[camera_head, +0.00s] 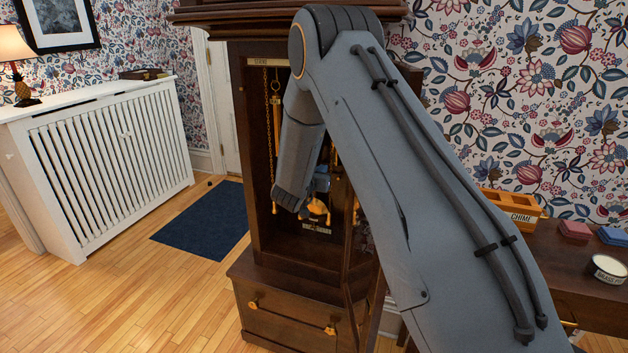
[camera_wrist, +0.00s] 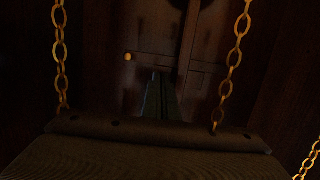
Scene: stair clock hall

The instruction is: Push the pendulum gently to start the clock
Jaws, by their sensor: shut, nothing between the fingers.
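The tall dark wooden clock case (camera_head: 240,150) stands in the middle of the head view with its front open. A brass piece that looks like the pendulum bob (camera_head: 318,208) shows low inside it, partly hidden by my arm. In the dark wrist view, a dim upright bar (camera_wrist: 188,45) that may be the pendulum rod runs down behind the fingers. My gripper (camera_head: 320,184) is inside the case, just above the brass piece in the picture. Its fingers (camera_wrist: 160,80) are shut and empty. I cannot tell whether they touch the pendulum.
Chains hang on the left (camera_wrist: 60,50) and right (camera_wrist: 236,60) of my fingers. The clock door (camera_head: 362,270) stands open at right. A side table (camera_head: 560,260) holds an orange tray (camera_head: 505,205) and a white tin (camera_head: 608,268). A white radiator cover (camera_head: 100,160) and blue mat (camera_head: 205,222) lie left.

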